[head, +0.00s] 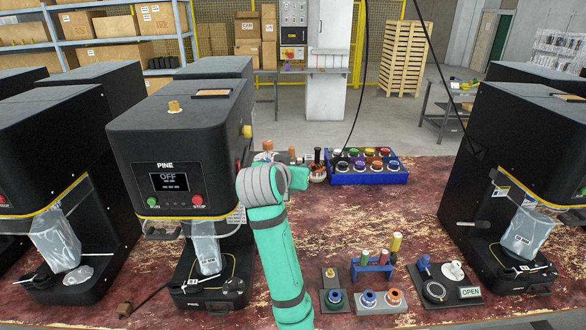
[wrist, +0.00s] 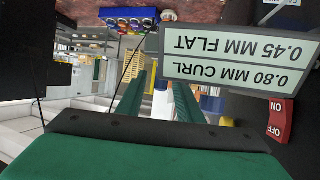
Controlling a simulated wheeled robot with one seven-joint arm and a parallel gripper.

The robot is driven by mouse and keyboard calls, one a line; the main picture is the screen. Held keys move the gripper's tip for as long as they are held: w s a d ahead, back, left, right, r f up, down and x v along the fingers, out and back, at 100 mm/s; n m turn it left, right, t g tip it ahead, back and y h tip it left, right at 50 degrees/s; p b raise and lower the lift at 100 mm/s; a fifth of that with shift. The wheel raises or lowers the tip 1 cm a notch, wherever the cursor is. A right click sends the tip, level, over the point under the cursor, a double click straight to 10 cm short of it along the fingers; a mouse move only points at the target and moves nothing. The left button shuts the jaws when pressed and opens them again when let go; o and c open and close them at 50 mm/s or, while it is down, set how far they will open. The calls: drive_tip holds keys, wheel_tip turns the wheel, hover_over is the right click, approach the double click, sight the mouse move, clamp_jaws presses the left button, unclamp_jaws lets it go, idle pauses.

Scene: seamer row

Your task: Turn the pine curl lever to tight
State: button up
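The PINE seamer (head: 168,165), a black machine with an OFF display and green and red buttons, stands left of centre in the head view. A light plate (wrist: 235,50) reading 0.80 mm curl and 0.45 mm flat shows upside down and close in the wrist view. I cannot pick out the curl lever for certain; the machine's right flank is mostly turned away in the head view. My gripper (head: 298,177) is right of the PINE seamer, partly hidden behind my wrist. In the wrist view its green fingers (wrist: 162,95) stand apart with nothing visible between them.
A red on/off switch (wrist: 278,120) is beside the plate. A blue tray (head: 370,178) of coloured spools stands behind my gripper. Another black seamer (head: 525,150) stands right.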

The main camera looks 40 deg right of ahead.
drive_tip(key=v, duration=1)
drive_tip(key=shift+s+a, duration=0.25)
drive_tip(key=shift+a, duration=0.05)
drive_tip(key=shift+w+r, duration=0.1)
